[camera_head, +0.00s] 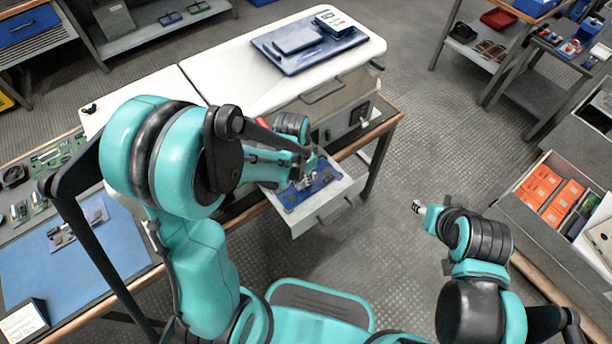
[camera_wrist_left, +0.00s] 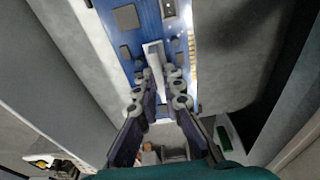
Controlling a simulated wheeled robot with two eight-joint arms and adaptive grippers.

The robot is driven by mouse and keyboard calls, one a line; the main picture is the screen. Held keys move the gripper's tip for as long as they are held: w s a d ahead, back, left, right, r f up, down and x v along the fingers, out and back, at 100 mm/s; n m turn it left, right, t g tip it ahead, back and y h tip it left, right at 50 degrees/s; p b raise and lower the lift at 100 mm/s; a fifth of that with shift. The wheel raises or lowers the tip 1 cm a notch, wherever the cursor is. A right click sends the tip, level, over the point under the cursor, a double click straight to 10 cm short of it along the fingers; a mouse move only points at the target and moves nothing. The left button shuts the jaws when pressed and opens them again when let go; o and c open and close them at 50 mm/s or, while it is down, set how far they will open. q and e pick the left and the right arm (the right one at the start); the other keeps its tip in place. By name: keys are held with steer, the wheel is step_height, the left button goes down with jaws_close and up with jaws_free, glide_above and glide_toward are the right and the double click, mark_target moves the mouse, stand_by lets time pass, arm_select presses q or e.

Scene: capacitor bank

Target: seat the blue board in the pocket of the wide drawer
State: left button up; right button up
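The blue board (camera_head: 318,186) is at the open wide drawer (camera_head: 300,224), inside its outline in the head view. In the left wrist view the board (camera_wrist_left: 128,42) is long, with dark chips and a pale upright block (camera_wrist_left: 153,54). My left gripper (camera_head: 303,181) is over the board. In the wrist view its fingertips (camera_wrist_left: 160,82) are on either side of the pale block and look closed on it. Whether the board rests fully in the pocket cannot be told; the gripper and arm hide part of it. My right gripper (camera_head: 418,207) is away to the right, over the floor.
The white cabinet (camera_head: 235,62) carries a blue tray (camera_head: 290,62) with a flat box. A blue mat (camera_head: 75,255) lies on the bench at left. A crate with orange boxes (camera_head: 548,190) stands at right. Open floor lies between drawer and crate.

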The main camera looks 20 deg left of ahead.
arm_select(q)
steer(key=o, duration=0.5)
steer(key=shift+r, duration=0.1)
